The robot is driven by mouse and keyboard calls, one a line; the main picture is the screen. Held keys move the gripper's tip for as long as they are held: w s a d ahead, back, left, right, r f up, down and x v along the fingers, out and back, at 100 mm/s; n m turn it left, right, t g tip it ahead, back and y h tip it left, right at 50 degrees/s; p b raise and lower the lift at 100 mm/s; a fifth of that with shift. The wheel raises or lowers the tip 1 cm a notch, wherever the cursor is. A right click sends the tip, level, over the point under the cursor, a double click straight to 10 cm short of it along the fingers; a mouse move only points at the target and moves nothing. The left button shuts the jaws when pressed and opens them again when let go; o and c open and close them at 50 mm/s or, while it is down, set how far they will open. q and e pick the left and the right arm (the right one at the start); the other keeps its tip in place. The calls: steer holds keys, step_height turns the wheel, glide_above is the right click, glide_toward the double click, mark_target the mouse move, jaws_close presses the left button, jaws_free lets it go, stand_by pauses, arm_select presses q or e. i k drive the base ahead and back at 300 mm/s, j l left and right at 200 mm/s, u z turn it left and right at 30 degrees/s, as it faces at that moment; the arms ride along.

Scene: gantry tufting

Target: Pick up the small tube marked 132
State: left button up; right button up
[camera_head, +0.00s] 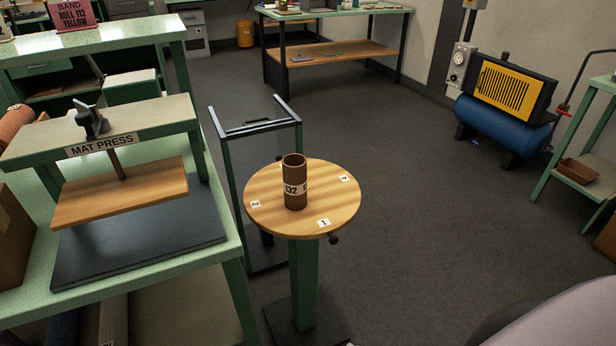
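The small tube (294,172) is brown, open at the top, with a white band marked 132 around its middle. It stands upright on a round wooden turntable top (270,224), near its centre. The top rests on a green post and carries small labels, among them 1 and 2. Neither of my grippers shows in the head view. Nothing covers the tube from this side.
A mat press (120,192) stands on the green bench at the left. A dark metal frame (227,160) stands close behind the round top. A blue compressor (500,125) and a green shelf (578,170) are at the right. The floor between is clear.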

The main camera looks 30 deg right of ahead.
mark_target(295, 166)
steer(key=i+l, duration=0.1)
steer(key=l, duration=1.45)
steer(key=i, duration=0.05)
